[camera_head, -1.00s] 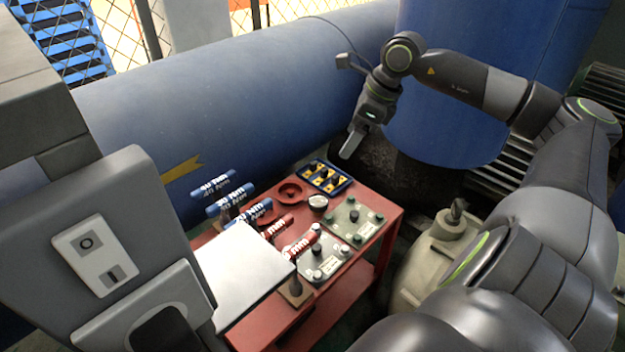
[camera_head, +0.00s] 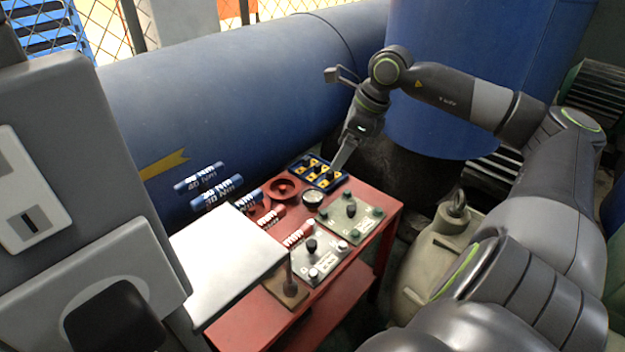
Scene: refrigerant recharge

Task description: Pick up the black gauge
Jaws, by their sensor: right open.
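The black gauge (camera_head: 313,198) is a small round dial with a dark rim, lying on the red cart (camera_head: 388,214). It sits between the red round dish and the grey panel with green knobs. My right gripper (camera_head: 341,157) is open and empty, pointing down just above the back edge of the blue tray. It is behind and a little right of the gauge, apart from it. One of its fingers hides the other. My left gripper is not in view.
A blue tray (camera_head: 294,176) with yellow and black pieces lies behind the gauge. A red dish (camera_head: 283,187) is to its left. Panels with green knobs (camera_head: 335,224) and white knobs (camera_head: 322,262) stand in front.

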